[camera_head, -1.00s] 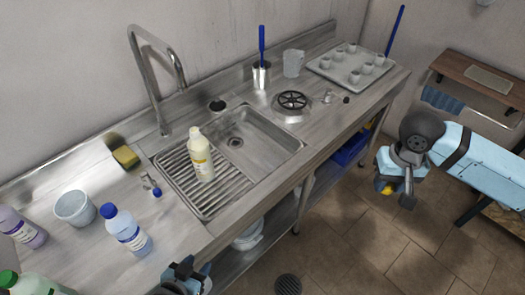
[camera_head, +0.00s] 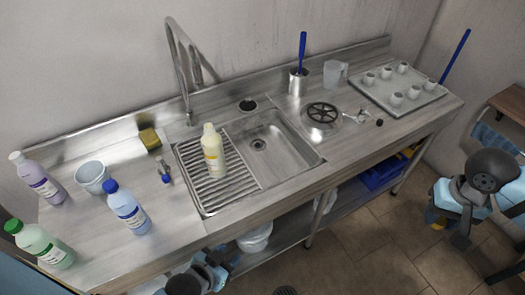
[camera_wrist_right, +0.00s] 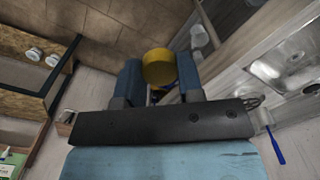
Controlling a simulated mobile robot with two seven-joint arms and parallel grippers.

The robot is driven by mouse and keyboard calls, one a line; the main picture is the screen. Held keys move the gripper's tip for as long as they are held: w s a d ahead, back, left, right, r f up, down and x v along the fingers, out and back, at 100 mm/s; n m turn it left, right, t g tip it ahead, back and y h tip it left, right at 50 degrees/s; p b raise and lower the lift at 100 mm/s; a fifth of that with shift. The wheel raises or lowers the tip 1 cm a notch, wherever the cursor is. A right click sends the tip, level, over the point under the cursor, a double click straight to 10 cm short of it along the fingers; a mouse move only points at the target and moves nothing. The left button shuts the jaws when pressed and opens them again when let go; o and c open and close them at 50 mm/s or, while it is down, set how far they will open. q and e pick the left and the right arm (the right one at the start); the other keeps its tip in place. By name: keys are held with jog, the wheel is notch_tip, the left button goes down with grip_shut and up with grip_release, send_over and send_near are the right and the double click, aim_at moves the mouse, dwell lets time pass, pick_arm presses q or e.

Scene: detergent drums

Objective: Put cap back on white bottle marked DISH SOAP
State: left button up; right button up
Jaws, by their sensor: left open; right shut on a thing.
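The white bottle (camera_head: 213,155), cream-white with a yellow label, stands upright on the ribbed drainboard left of the sink basin; its neck shows no coloured cap, and the label wording is too small to read. My right gripper (camera_head: 441,220) is off to the right, beyond the counter's front edge and far from the bottle. In the right wrist view, its blue fingers (camera_wrist_right: 159,80) are shut on a round yellow cap (camera_wrist_right: 159,66). My left gripper (camera_head: 203,275) is open and low at the counter's front edge, its fingertips partly hidden.
Purple (camera_head: 40,180), blue (camera_head: 128,208) and green (camera_head: 42,246) capped bottles stand at the left, with a pale tub (camera_head: 92,178) and a sponge (camera_head: 151,140). A tall faucet (camera_head: 180,70) rises behind the drainboard. A tray of cups (camera_head: 398,88) is at right.

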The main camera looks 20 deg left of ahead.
pick_arm(q)
jog(key=shift+a, duration=0.15)
